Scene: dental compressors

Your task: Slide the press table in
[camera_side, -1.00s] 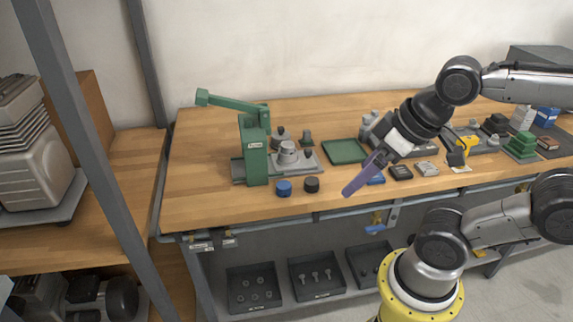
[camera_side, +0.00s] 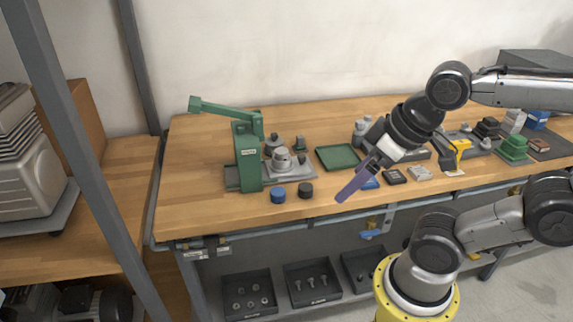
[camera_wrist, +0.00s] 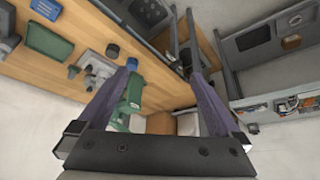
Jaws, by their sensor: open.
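The green press (camera_side: 247,158) stands on the left part of the wooden bench, its lever (camera_side: 215,108) raised to the upper left. Its grey press table (camera_side: 296,174) sticks out on the press's right side and carries a round grey part (camera_side: 282,158). In the wrist view the press (camera_wrist: 131,97) is partly hidden behind a finger, and the press table (camera_wrist: 92,72) lies left of that finger. My gripper (camera_side: 356,182) has purple fingers. It is open and empty above the bench, right of the press table and apart from it. In the wrist view the fingers (camera_wrist: 164,80) stand wide apart.
A blue cap (camera_side: 278,196) and a black cap (camera_side: 305,190) stand in front of the press table. A green tray (camera_side: 338,158) lies behind, left of my gripper. A yellow tool (camera_side: 457,153) and small boxes lie farther right. The bench front left is clear.

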